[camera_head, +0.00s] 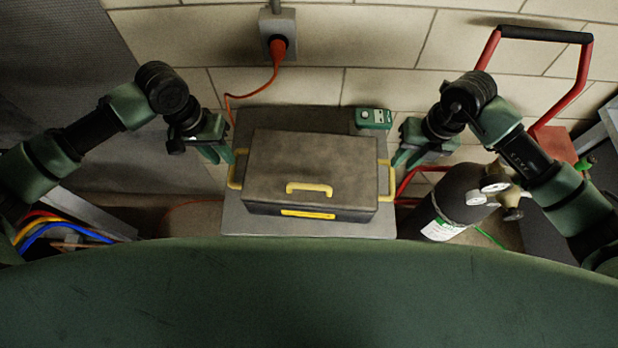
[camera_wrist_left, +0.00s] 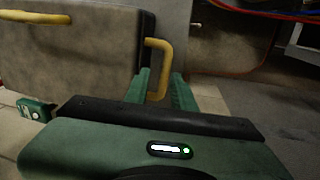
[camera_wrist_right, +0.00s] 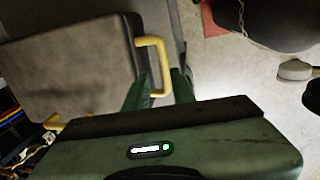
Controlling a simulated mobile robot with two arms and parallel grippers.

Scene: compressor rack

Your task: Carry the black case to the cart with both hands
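The black case (camera_head: 310,168) lies flat on a grey stand (camera_head: 250,222), with a yellow handle at each end and one on its front. My left gripper (camera_head: 217,156) is open at the left handle (camera_head: 236,170). In the left wrist view that handle (camera_wrist_left: 163,52) reaches down between the open fingers (camera_wrist_left: 162,88). My right gripper (camera_head: 407,160) is open at the right handle (camera_head: 388,178). In the right wrist view that handle (camera_wrist_right: 161,60) lies between the open fingers (camera_wrist_right: 160,88). I cannot tell whether the fingers touch the handles. I cannot pick out the cart for sure.
A small green device (camera_head: 373,118) sits at the stand's back right corner. An orange plug (camera_head: 278,47) and cord hang on the brick wall behind. A dark gas cylinder (camera_head: 452,200) with gauges and a red-framed trolley (camera_head: 572,92) stand at right. Coloured hoses (camera_head: 62,230) lie at left.

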